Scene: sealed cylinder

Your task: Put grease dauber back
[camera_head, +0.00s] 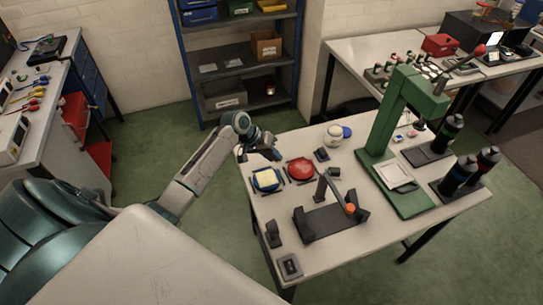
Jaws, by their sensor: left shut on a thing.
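A small dark block (321,155) sits just in front of the jar. My right gripper is not in view.
A red round dish (300,168) lies right of the blue dish. A dark cradle fixture (332,221) with an upright arm stands mid-bench. A tall green press (395,120) and dark bottles (458,175) fill the right side. Small dark blocks (290,267) lie at the front left.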

